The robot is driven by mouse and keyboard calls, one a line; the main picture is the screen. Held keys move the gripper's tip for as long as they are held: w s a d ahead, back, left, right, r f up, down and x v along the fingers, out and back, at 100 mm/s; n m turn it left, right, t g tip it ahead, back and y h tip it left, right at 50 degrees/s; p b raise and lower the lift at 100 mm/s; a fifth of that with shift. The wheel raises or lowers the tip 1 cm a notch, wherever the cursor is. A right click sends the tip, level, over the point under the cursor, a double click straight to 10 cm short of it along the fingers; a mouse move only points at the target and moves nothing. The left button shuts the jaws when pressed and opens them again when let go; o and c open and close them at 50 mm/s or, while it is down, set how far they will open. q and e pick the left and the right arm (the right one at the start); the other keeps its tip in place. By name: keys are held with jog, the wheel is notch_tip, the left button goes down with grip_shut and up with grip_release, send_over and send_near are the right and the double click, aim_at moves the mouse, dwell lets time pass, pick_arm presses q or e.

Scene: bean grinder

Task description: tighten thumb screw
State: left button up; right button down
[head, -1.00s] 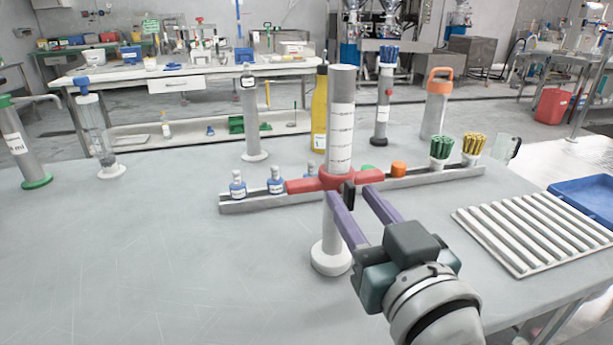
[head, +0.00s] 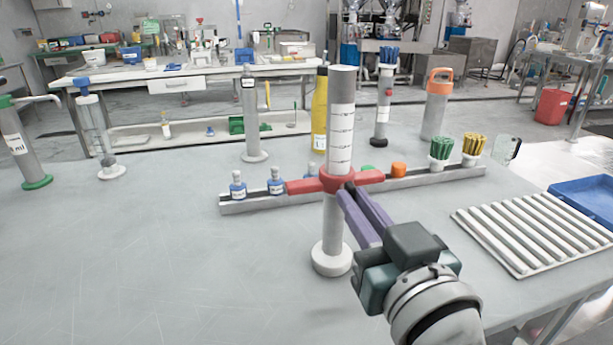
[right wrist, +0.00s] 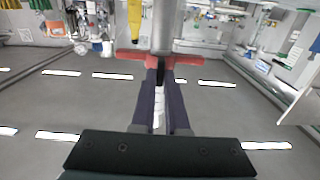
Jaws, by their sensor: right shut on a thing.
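A grey cylinder with a white scale label (head: 341,130) stands upright on the table. A red collar with two side handles (head: 309,186) rings it, above a lower grey post on a round white base (head: 332,260). The collar also shows in the right wrist view (right wrist: 130,55). My right gripper (head: 350,189) is at the collar's front, its purple fingers close together and shut on the small black thumb screw. The fingertips hide most of the screw. In the right wrist view the fingers (right wrist: 160,77) meet just below the collar. My left gripper is out of view.
A slatted rack (head: 535,232) and blue tray (head: 583,203) lie to the right.

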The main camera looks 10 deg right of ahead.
jog(key=shift+m, duration=0.3)
jog(key=shift+d+f+m+b, duration=0.1)
jog(key=shift+m+b, duration=0.2)
jog(key=shift+m, duration=3.95)
jog(key=shift+d+f+m+b, duration=0.1)
jog(key=shift+m+b, duration=0.2)
jog(key=shift+m, duration=3.95)
jog(key=c, duration=0.9)
grip_release()
